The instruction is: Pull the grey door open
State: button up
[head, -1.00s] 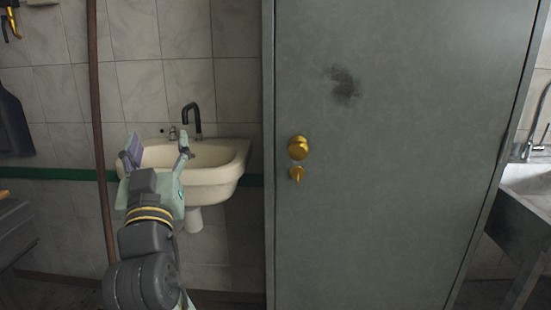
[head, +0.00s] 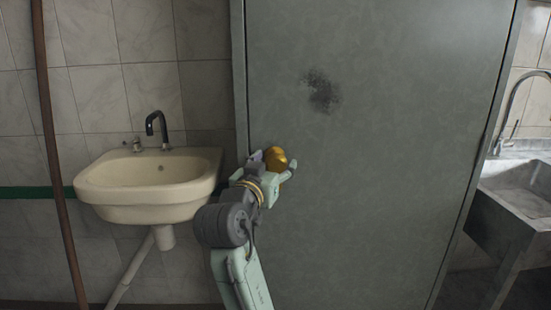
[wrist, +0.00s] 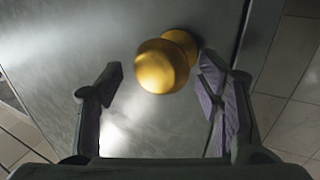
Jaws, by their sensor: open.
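The grey door (head: 380,140) stands in the middle and right of the head view, with a dark smudge on its upper part. Its round gold knob (head: 276,158) is near the left edge. The knob also shows large in the wrist view (wrist: 162,66). My gripper (head: 275,163) is at the knob in the head view. In the wrist view my gripper (wrist: 160,85) is open, with one finger on each side of the knob and a gap to each. The lower gold fitting is hidden behind my arm in the head view.
A cream washbasin (head: 150,185) with a black tap stands left of the door. A brown pipe (head: 55,150) runs up the tiled wall at far left. A grey sink (head: 520,200) stands to the right of the door.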

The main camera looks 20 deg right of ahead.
jog(key=shift+x, duration=0.85)
jog(key=shift+c, duration=0.3)
jog(key=shift+a, duration=0.1)
grip_shut()
